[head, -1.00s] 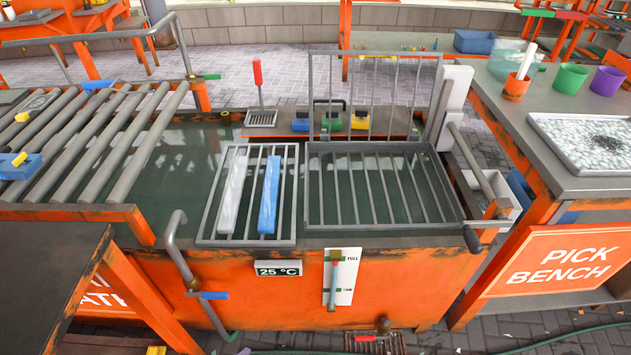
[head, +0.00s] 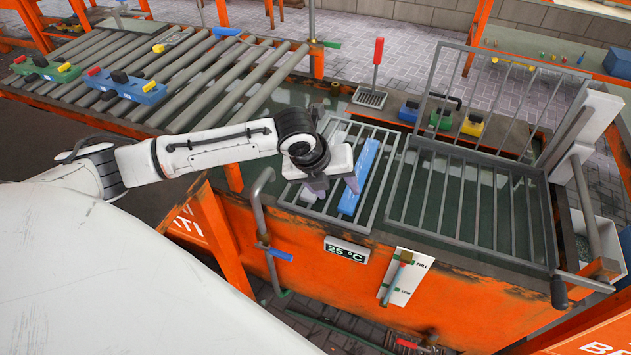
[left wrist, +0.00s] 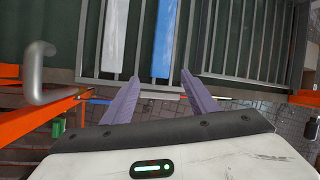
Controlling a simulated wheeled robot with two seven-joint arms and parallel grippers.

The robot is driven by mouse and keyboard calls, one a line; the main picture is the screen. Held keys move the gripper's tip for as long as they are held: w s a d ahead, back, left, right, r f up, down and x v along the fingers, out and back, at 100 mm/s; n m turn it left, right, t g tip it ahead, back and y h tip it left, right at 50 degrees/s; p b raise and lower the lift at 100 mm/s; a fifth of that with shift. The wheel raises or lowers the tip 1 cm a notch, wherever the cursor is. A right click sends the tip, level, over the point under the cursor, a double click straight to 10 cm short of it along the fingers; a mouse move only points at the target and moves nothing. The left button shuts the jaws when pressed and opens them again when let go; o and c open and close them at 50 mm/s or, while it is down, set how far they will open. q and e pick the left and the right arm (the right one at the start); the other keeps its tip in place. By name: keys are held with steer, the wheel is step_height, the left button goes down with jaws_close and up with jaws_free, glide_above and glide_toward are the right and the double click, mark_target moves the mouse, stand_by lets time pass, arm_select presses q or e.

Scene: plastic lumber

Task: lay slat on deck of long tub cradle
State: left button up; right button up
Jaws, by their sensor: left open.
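A blue slat (head: 360,178) and a pale grey-white slat (left wrist: 114,35) lie side by side on a narrow barred grey rack (head: 371,222) over the water tub. The blue slat also shows in the left wrist view (left wrist: 163,38). My left gripper (head: 331,190) is open above this rack's near end and hides much of the pale slat in the head view. In the left wrist view its spread fingers (left wrist: 160,76) point toward the slats' near ends, with nothing between them. A wider barred cradle (head: 462,200) to the right is empty. My right gripper is not in view.
A tilted barred gate (head: 500,95) stands behind the wider cradle. A roller conveyor (head: 200,75) with coloured blocks lies at left. A red-handled tool (head: 374,75) stands behind the tub. A blue-handled pipe (head: 262,215) rises at the tub's near left.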

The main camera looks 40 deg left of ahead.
mark_target(308, 194)
arm_select(q)
steer(key=a+m, duration=0.1)
steer(key=a, duration=0.1)
steer(key=a+m+y, duration=0.1)
steer(key=a, duration=0.2)
steer(key=w+a+f+m+y, duration=0.1)
steer(key=a, duration=0.2)
steer(key=shift+a+f+g+b, duration=0.1)
steer(key=shift+a+g+b, duration=0.05)
steer(key=shift+g+b, duration=0.2)
steer(key=shift+b+x, duration=0.4)
steer(key=shift+x, duration=2.7)
steer(key=shift+s, duration=0.1)
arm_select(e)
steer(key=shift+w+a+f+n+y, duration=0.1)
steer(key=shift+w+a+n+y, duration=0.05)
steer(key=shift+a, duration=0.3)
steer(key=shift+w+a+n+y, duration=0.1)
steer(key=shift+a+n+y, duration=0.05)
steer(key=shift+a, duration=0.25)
arm_select(q)
steer(key=shift+c, duration=0.3)
